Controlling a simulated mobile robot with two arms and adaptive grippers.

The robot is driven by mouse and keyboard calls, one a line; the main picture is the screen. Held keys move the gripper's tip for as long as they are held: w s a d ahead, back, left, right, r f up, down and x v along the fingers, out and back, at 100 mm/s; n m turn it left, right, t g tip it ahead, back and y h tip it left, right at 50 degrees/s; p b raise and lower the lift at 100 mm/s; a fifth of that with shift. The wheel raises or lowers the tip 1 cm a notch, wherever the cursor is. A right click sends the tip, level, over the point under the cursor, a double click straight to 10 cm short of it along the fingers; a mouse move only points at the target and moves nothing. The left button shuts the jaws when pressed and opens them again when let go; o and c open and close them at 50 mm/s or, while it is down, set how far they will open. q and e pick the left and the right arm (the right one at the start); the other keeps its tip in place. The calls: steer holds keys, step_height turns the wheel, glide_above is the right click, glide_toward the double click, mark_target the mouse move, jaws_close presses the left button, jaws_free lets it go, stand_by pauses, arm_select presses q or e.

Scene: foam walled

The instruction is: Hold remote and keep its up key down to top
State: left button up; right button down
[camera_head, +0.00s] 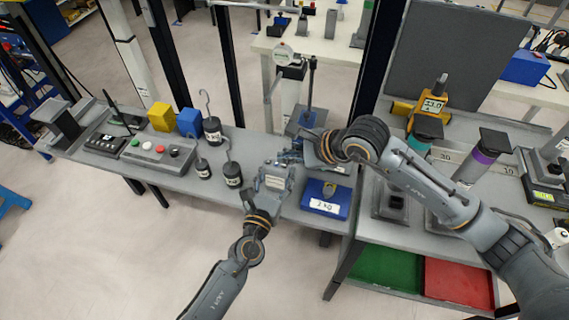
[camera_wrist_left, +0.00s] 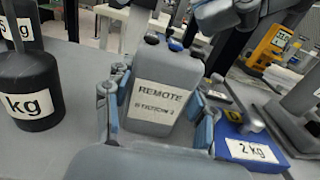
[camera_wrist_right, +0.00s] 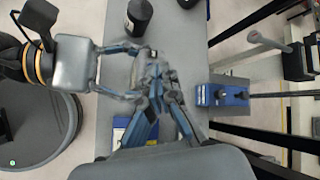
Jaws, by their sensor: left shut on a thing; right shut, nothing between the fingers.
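My left gripper (camera_head: 279,172) is shut on the grey remote (camera_wrist_left: 168,72), one finger on each side. In the left wrist view it stands roughly upright, its white label reading "REMOTE STATION" facing that camera. Two dark keys (camera_wrist_left: 163,42) show at its top; whether either is down, I cannot tell. My right gripper (camera_wrist_right: 158,88) is shut and empty, its fingertips close to the remote's top beside my left fingers. Contact with a key cannot be made out. A blue-based device with a dark upright mast (camera_head: 311,85) stands behind the grippers.
A blue 2 kg block (camera_head: 325,198) lies right of my left gripper. Black hooked weights (camera_head: 232,174) stand to the left. A button box (camera_head: 158,153), a yellow cube (camera_head: 162,117) and a blue cube (camera_head: 189,122) are farther left. Another bench with instruments is at the right.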

stand_by(0.4)
steer(key=shift+f, duration=0.45)
steer(key=shift+f, duration=0.3)
stand_by(0.3)
steer(key=shift+r, duration=0.1)
stand_by(4.4)
steer(key=shift+r, duration=0.65)
steer(key=shift+r, duration=2.5)
arm_select(q)
steer(key=o, duration=1.3)
